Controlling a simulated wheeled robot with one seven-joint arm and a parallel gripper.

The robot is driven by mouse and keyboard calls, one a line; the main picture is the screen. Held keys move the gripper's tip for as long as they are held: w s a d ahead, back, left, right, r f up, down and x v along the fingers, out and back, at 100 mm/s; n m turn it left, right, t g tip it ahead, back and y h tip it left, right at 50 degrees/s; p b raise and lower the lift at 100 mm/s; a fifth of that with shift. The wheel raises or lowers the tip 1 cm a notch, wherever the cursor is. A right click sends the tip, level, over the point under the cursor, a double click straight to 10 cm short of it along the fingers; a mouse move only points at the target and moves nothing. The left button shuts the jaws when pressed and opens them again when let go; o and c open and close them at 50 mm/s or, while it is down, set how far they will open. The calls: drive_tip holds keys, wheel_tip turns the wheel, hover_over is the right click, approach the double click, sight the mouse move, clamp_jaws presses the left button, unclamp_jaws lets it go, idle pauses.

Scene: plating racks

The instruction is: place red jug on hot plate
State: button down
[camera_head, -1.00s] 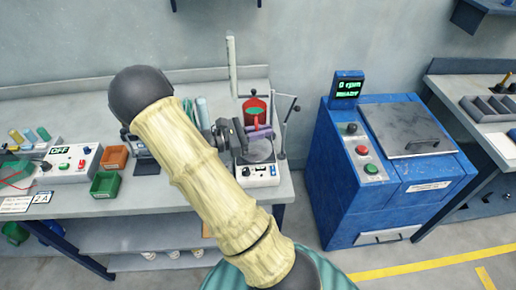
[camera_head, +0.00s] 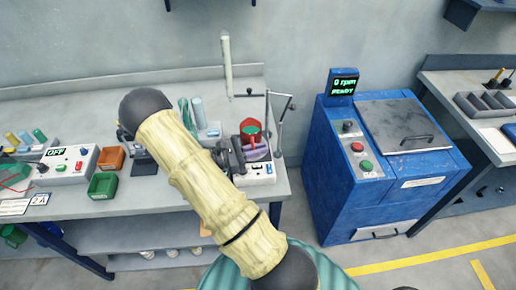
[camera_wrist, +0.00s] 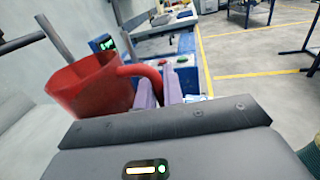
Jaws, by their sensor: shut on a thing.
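The red jug (camera_head: 251,128) is over or on the hot plate (camera_head: 262,170) at the right end of the bench; it looks roughly upright in the head view. In the wrist view the jug (camera_wrist: 92,84) fills the left, its handle reaching between the purple finger pads. My gripper (camera_head: 255,154) is shut on the handle. It also shows in the wrist view (camera_wrist: 160,88). Most of the plate top is hidden behind my gripper and the jug, so I cannot tell if the jug touches it.
A metal stand (camera_head: 278,125) rises close beside the hot plate. A blue machine (camera_head: 345,205) stands right of the bench. Green (camera_head: 103,185) and orange (camera_head: 111,158) bins and a control box (camera_head: 68,165) are on the left. A tall pale post (camera_head: 227,65) rises behind.

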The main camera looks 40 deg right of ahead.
drive_tip(key=shift+f, duration=0.35)
drive_tip(key=shift+s+a+f+b, duration=0.15)
drive_tip(key=shift+s+f+b, duration=0.1)
drive_tip(key=shift+f+b, duration=0.2)
drive_tip(key=c, duration=1.5)
unclamp_jaws()
drive_tip(key=shift+f, duration=0.1)
drive_tip(key=shift+s, duration=0.1)
drive_tip(key=shift+r, duration=0.3)
drive_tip(key=v, duration=0.4)
drive_tip(key=b+v, duration=0.1)
drive_tip(key=v, duration=0.1)
drive_tip(key=shift+w+r, duration=0.3)
drive_tip(key=shift+w+a+r, duration=0.25)
drive_tip(key=shift+w+a, duration=0.05)
drive_tip(key=shift+a, duration=0.35)
drive_tip(key=shift+s, duration=0.1)
